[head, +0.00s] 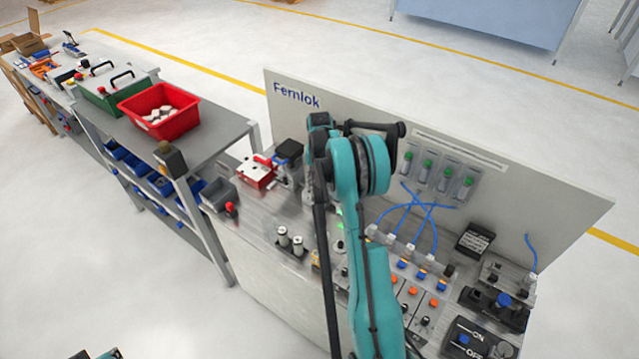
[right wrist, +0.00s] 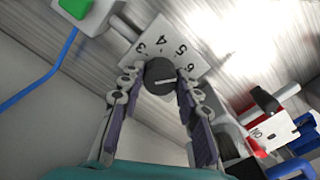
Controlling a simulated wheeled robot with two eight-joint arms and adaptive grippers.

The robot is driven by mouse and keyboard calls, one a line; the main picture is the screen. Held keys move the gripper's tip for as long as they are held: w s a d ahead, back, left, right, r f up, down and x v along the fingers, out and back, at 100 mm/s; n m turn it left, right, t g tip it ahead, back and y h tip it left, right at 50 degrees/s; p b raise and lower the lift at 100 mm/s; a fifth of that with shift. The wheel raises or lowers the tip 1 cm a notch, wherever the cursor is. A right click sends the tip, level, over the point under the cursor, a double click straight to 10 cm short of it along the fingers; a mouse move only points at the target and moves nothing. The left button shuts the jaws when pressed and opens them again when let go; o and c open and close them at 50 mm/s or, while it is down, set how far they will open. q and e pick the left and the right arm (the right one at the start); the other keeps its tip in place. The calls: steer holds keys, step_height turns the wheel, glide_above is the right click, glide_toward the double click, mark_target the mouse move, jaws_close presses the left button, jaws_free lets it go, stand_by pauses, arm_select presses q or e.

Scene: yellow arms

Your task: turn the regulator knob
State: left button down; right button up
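The regulator knob (right wrist: 160,73) is dark and round with a white pointer line. It sits in front of a white dial plate (right wrist: 165,42), whose numbers 3 to 6 appear rotated. My right gripper (right wrist: 160,78) has one fingertip on each side of the knob, close against it, and looks shut on it. The pointer line points right in the right wrist view. In the head view my right arm's teal links cover the knob and gripper.
A grey backboard (head: 560,195) stands behind the bench. A red bin (head: 160,92) stands on a shelf at left.

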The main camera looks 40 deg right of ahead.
mark_target(319, 184)
steer(key=o, duration=0.3)
step_height(319, 184, up, 12)
stand_by(0.5)
steer(key=shift+a, duration=0.1)
stand_by(0.3)
